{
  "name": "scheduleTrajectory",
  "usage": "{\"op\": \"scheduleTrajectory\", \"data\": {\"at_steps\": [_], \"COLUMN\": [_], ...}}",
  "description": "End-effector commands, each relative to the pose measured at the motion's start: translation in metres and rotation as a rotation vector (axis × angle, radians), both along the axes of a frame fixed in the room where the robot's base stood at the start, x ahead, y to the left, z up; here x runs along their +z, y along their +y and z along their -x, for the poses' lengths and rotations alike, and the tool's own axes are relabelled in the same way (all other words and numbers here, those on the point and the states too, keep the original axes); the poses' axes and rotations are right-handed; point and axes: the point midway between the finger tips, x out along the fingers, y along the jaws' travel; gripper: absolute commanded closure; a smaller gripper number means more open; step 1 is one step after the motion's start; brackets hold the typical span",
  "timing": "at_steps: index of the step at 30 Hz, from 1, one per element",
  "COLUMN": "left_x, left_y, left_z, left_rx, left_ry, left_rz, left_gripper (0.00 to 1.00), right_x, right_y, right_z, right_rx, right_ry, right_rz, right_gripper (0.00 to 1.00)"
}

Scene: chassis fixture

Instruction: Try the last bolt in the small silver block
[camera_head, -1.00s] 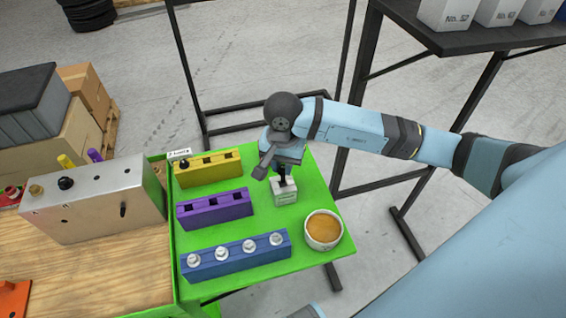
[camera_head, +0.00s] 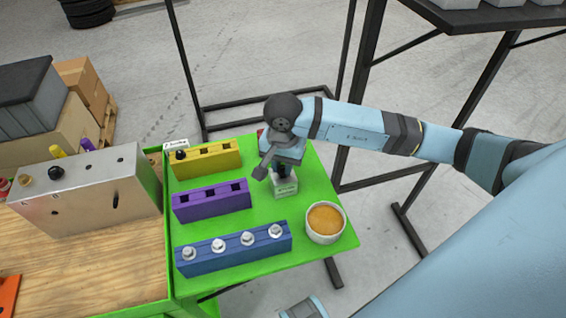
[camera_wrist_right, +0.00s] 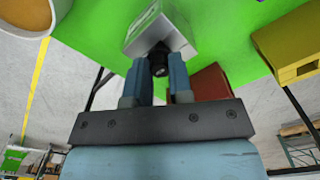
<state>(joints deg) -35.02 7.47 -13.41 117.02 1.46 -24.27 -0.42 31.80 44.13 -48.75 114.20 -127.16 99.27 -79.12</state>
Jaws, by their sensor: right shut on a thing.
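The small silver block (camera_head: 285,187) stands on the green table top, and it also shows in the right wrist view (camera_wrist_right: 172,35). My right gripper (camera_head: 282,171) points down over it. In the wrist view the fingers (camera_wrist_right: 158,75) are shut on a black bolt (camera_wrist_right: 158,62) at the block's top face. How deep the bolt sits in the block cannot be told. My left gripper is not in view.
A yellow block (camera_head: 212,161) holds a black bolt at its left end. A purple block (camera_head: 212,206) has open square holes. A blue block (camera_head: 235,254) bears several pale bolts. A white bowl (camera_head: 325,236) stands at right. A metal box (camera_head: 95,200) is at left.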

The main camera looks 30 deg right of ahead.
Motion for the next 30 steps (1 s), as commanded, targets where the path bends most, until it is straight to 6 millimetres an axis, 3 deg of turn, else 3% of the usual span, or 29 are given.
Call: {"op": "scheduleTrajectory", "data": {"at_steps": [6,15,16,19,30], "left_x": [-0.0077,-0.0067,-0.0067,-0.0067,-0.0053], "left_y": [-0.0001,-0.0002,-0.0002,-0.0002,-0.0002], "left_z": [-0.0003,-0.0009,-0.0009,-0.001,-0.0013], "left_rx": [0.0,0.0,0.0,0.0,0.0], "left_ry": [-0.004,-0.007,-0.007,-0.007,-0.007], "left_rz": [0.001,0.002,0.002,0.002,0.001], "left_gripper": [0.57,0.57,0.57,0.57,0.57], "right_x": [-0.0107,-0.0111,-0.0112,-0.0112,-0.0077], "right_y": [-0.0002,-0.0001,-0.0001,-0.0001,-0.0001], "right_z": [-0.0003,-0.0001,-0.0001,-0.0001,-0.0002], "right_rx": [0.0,0.0,0.0,0.0,0.0], "right_ry": [-0.001,-0.001,-0.001,-0.001,-0.001], "right_rz": [0.001,0.001,0.001,0.001,0.001], "right_gripper": [1.0,1.0,0.75,0.52,0.5]}}
